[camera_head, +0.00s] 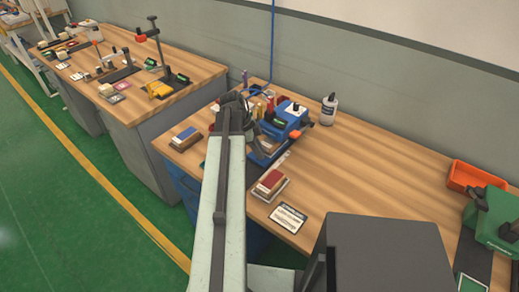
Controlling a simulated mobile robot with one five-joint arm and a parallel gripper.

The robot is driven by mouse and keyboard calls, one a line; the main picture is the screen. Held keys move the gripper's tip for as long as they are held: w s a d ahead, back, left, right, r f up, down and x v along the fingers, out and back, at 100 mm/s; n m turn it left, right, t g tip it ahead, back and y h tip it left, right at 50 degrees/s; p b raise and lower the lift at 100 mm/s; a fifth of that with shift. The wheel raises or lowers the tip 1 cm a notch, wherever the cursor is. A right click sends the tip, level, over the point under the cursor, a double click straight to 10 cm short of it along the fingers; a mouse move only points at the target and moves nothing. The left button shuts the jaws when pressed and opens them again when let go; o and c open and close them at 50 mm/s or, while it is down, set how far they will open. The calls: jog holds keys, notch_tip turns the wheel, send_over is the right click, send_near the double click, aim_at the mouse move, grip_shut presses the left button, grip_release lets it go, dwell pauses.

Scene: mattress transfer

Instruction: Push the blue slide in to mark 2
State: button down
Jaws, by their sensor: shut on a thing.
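A blue machine (284,120) with a small dark display stands near the back of the wooden bench. Low blue parts (262,158) show at its front, and I take the blue slide to be among them. My pale arm reaches up from the bottom to the machine's left front. My gripper (262,143) is dark and small there, at the machine's front, and appears shut on the blue slide. Its fingertips and the contact are largely hidden by my arm and wrist. Mark 2 is too small to make out.
A white bottle (329,109) stands right of the machine. A red-topped block (270,184) and a printed card (288,217) lie in front. A brown and blue block (185,138) lies left. An orange bin (475,178) and green machine (495,217) stand far right. The bench's middle right is clear.

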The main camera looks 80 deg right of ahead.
dwell(0.8)
jog(key=shift+w+a, duration=0.15)
jog(key=shift+a, duration=0.2)
jog(key=c, duration=1.6)
grip_release()
jog(key=shift+o, duration=0.2)
jog(key=p+v, duration=0.7)
jog(key=v, duration=0.1)
jog(key=shift+f, duration=0.1)
jog(key=shift+d, duration=0.1)
